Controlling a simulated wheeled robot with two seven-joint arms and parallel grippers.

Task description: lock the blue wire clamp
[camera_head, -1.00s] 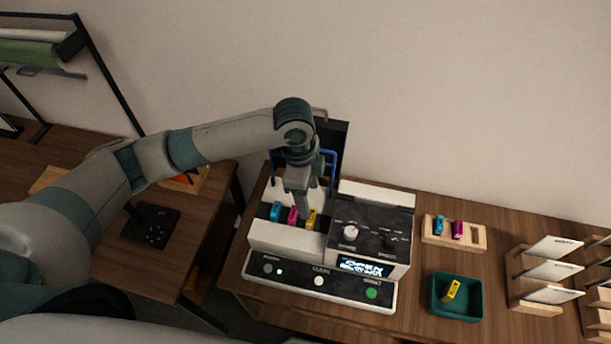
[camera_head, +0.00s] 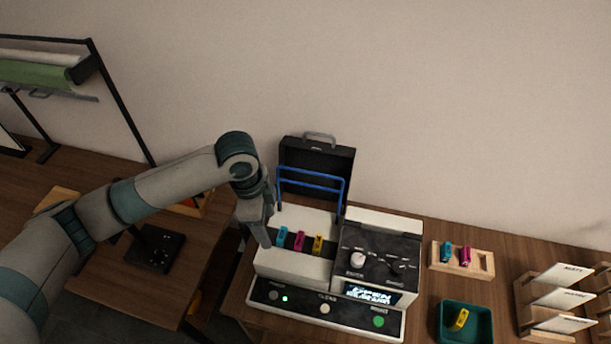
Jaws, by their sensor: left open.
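The blue wire clamp (camera_head: 313,186) is a bent blue wire frame at the back of the white printer-like machine (camera_head: 296,257). It stands raised, in front of the open black lid (camera_head: 330,160). Below it, a cyan cartridge (camera_head: 282,236), a magenta cartridge (camera_head: 299,239) and a yellow cartridge (camera_head: 318,243) sit in a row in the dark slot. My left gripper (camera_head: 263,240) points down at the machine's left edge, beside the cyan cartridge and apart from the clamp. It is open and holds nothing visible. My right gripper is not in view.
The machine's right half carries a knob (camera_head: 358,259) and a lit display (camera_head: 370,294). To the right are a wooden cartridge holder (camera_head: 477,273), a green bin (camera_head: 483,316) with a yellow cartridge, and a card rack (camera_head: 524,303). A lower table lies to the left.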

